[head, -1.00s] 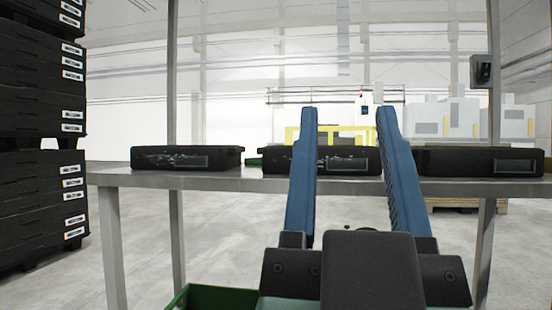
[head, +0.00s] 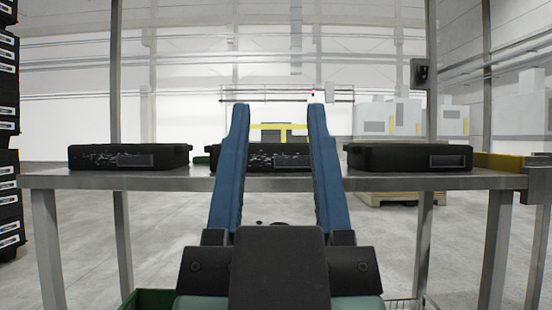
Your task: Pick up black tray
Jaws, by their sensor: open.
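Three black trays lie in a row on a grey metal table (head: 100,181) in the head view. The left tray (head: 130,156) and the right tray (head: 408,158) are in full view. The middle tray (head: 277,157) shows between my fingers, and its ends are partly hidden behind them. My gripper (head: 278,108) is open, with two blue fingers pointing forward at the middle tray. Nothing is held between the fingers. I cannot tell how far the fingertips are from the tray.
Tall stacks of black crates (head: 8,140) stand at the left edge. Metal posts (head: 115,80) rise from the table, and a dark box (head: 419,72) is fixed on the right one. A green bin (head: 150,299) sits low in front. The floor beneath the table looks mostly clear.

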